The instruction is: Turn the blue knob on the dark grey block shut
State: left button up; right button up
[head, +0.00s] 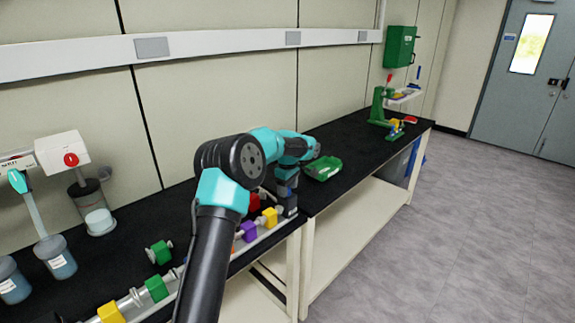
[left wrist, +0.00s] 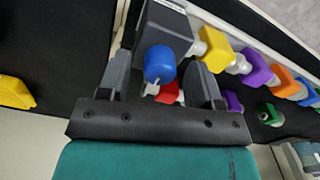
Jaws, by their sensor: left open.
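The blue knob (left wrist: 160,62) shows in the left wrist view, with the dark grey block (left wrist: 166,27) beside it. My left gripper (left wrist: 165,72) is open, with one finger on each side of the blue knob. I cannot tell whether either finger touches it. In the head view my left gripper (head: 288,192) points down at the far right end of the row of coloured fittings. There the arm and gripper hide the blue knob. My right gripper is not in view.
A red knob (left wrist: 168,94) lies just past the blue one. Yellow (left wrist: 216,50) and purple (left wrist: 259,70) fittings line the pipe beside the block. A green tray (head: 322,169) stands to the right on the black bench. Blue-filled vessels (head: 57,260) stand at the left.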

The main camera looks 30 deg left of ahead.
pick_arm(q)
notch_tip(320, 180, up, 17)
jog(key=shift+f, duration=0.2)
dwell(0.6)
jog(key=s+d+f+m+h, duration=0.1)
jog(key=s+d+f+m, duration=0.2)
jog(key=f, duration=0.8)
jog(key=s+d+f+m+t+h, duration=0.1)
jog(key=d+f+m+h, duration=0.1)
jog(key=d+f, duration=0.6)
jog(key=s+d+f+m+h, duration=0.1)
jog(key=s+d+f+m, duration=0.15)
jog(key=f, duration=1.05)
jog(key=s+d+f+m, duration=0.4)
jog(key=s+f, duration=0.7)
jog(key=s, duration=0.1)
jog(key=s+d+f+m, duration=0.2)
jog(key=s, duration=0.7)
jog(key=s+d+f+m, duration=0.1)
jog(key=s+d+m, duration=0.1)
jog(key=s, duration=0.7)
jog(key=shift+s+f, duration=0.2)
jog(key=shift+f, duration=0.2)
jog(key=shift+d, duration=0.1)
